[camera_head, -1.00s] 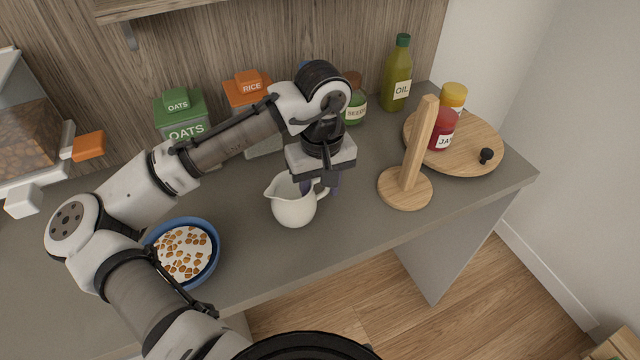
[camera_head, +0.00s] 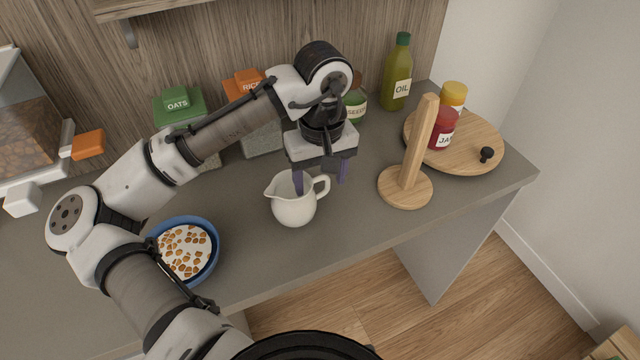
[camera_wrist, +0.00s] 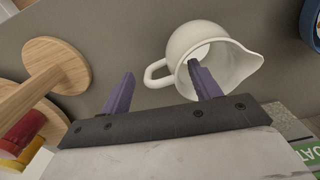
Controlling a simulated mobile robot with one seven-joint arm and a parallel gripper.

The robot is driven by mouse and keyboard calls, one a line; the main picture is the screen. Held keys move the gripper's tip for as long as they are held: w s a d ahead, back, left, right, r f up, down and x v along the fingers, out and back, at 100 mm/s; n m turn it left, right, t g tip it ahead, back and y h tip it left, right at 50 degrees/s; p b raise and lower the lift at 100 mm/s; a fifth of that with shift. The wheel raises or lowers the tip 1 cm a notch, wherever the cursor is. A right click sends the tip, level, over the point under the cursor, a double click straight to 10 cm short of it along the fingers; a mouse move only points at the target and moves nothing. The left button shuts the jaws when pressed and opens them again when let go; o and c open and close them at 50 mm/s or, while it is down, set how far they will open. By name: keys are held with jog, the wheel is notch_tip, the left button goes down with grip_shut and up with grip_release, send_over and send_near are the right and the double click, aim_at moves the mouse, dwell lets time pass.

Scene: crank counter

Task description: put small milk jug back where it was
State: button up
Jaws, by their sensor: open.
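The small white milk jug (camera_head: 293,207) stands upright on the grey counter, its spout to the left and its handle to the right. My gripper (camera_head: 321,186) is open above the jug's handle side. In the wrist view the open fingers (camera_wrist: 160,92) are well apart, with the jug (camera_wrist: 205,52) beyond them. One finger overlaps the jug's mouth in the picture and the other is outside the handle. The handle (camera_wrist: 156,74) lies between the fingers in the picture. I cannot tell whether any finger touches the jug. No milk is clearly visible inside.
A blue cereal bowl (camera_head: 213,262) stands left of the jug. A wooden paper-towel stand (camera_head: 405,188) is close on the right. A round wooden board (camera_head: 470,160) with jars is farther right. Canisters and an oil bottle (camera_head: 397,75) line the back. The counter's front edge is near.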

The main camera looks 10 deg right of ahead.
notch_tip(320, 180, up, 10)
jog(key=shift+f+b, duration=0.15)
jog(key=shift+b, duration=0.15)
jog(key=shift+s+f, duration=0.1)
dwell(0.3)
